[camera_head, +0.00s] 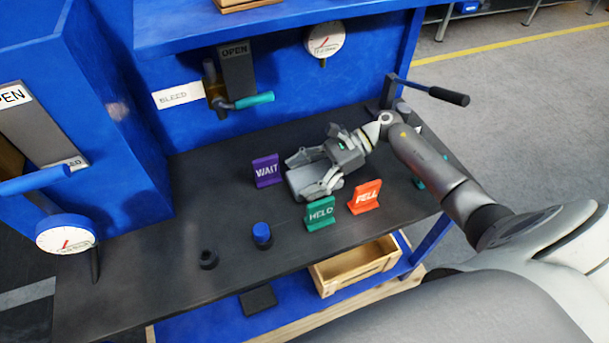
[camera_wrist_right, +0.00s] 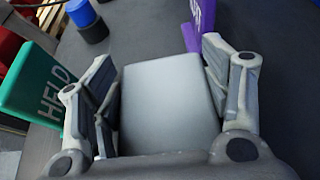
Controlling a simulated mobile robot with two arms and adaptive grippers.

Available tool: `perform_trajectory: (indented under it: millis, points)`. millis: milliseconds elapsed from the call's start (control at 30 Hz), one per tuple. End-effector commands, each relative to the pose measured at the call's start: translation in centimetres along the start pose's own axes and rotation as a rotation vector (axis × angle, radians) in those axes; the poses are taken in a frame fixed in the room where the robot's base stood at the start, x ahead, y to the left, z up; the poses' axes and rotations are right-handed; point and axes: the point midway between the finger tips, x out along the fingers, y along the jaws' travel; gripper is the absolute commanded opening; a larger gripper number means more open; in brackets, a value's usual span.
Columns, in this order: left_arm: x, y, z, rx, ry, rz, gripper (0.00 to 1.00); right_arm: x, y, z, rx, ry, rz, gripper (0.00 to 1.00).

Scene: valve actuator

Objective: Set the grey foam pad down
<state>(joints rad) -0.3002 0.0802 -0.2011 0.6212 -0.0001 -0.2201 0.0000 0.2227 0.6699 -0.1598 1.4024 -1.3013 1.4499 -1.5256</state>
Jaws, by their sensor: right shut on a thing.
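The grey foam pad (camera_wrist_right: 168,105) is a light grey block between the fingers of my right gripper in the right wrist view. In the head view the pad (camera_head: 299,181) shows at the fingertips, low over the dark bench top or on it; I cannot tell whether it touches. My right gripper (camera_head: 312,177) is shut on the pad, between the purple WAIT sign (camera_head: 267,170) and the green HELD sign (camera_head: 320,214). Part of the pad is hidden by the gripper. My left gripper is not in view.
An orange sign (camera_head: 365,197) stands right of the HELD sign. A teal-handled valve (camera_head: 250,101) and gauges are on the blue panel. A wooden crate (camera_head: 357,267) sits below.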

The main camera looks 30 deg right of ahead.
Motion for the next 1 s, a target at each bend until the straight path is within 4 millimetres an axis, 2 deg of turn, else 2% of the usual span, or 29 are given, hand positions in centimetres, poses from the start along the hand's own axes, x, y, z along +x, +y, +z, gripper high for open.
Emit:
perform_trajectory:
  millis: [33,200,533,667,733,1000]
  points:
    - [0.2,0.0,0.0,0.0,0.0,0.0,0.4,0.1,0.0,-0.1,-0.001,0.0,0.0,0.72]
    - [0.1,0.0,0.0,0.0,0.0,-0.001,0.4,0.0,0.0,-0.1,0.0,0.0,0.0,0.92]
    - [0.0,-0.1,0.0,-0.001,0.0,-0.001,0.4,0.0,0.0,0.0,0.0,0.0,0.0,0.92]
    - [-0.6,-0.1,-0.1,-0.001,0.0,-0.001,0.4,-0.2,0.0,0.5,0.001,0.0,0.0,0.92]
    - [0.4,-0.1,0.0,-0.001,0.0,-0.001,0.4,-1.1,-0.1,-0.2,0.0,0.005,-0.002,0.92]
    - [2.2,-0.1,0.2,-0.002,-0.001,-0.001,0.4,-5.7,0.0,-0.2,0.001,0.005,-0.001,0.92]
